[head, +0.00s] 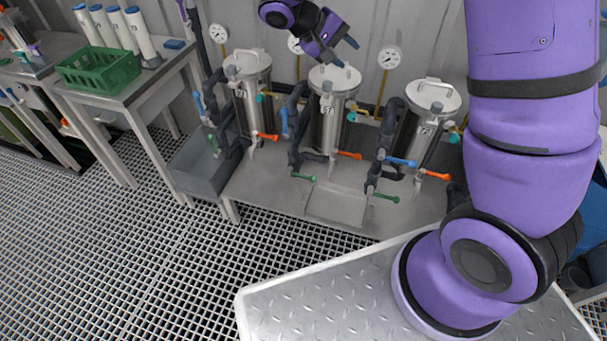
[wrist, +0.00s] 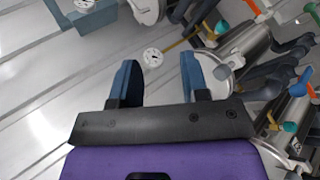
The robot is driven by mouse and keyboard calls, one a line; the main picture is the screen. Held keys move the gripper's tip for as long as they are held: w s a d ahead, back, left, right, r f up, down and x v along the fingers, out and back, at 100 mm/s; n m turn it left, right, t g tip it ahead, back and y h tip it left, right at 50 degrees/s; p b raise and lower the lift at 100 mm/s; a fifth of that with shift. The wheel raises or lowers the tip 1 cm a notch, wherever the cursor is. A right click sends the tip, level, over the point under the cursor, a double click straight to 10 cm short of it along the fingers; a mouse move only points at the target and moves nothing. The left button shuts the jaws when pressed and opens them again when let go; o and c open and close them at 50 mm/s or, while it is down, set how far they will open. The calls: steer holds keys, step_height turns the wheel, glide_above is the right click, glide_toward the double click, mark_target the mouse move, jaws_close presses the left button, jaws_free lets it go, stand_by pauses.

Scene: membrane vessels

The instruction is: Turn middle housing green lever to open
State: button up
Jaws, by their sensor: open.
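The middle housing (head: 328,118) is an upright steel vessel with a lid, in the middle of three on the bench. My gripper (head: 344,53) is above the middle housing's lid, well above and apart from the green lever. In the wrist view the two blue fingers (wrist: 160,84) stand apart with nothing between them. I cannot tell which of the levers in the wrist view is the middle green one.
The left housing (head: 252,100) and right housing (head: 418,125) stand close on either side, with blue, orange and teal levers around. Gauges (head: 389,58) hang on the back wall. A grey bin (head: 205,165) and a green crate (head: 98,68) are to the left. The bench front is partly clear.

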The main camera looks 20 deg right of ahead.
steer(key=w+a+f+n+t+h, duration=0.1)
steer(key=w+a+f+h, duration=0.15)
steer(key=f, duration=0.35)
steer(key=w+a+f+n+t+h, duration=0.1)
steer(key=w+f, duration=0.3)
steer(key=f, duration=0.3)
steer(key=n+t+y, duration=0.3)
steer(key=n+t, duration=0.6)
steer(key=t, duration=0.4)
glide_toward(303, 176)
steer(key=x, duration=1)
steer(key=shift+d+f, duration=0.1)
steer(key=shift+f, duration=0.25)
jaws_close()
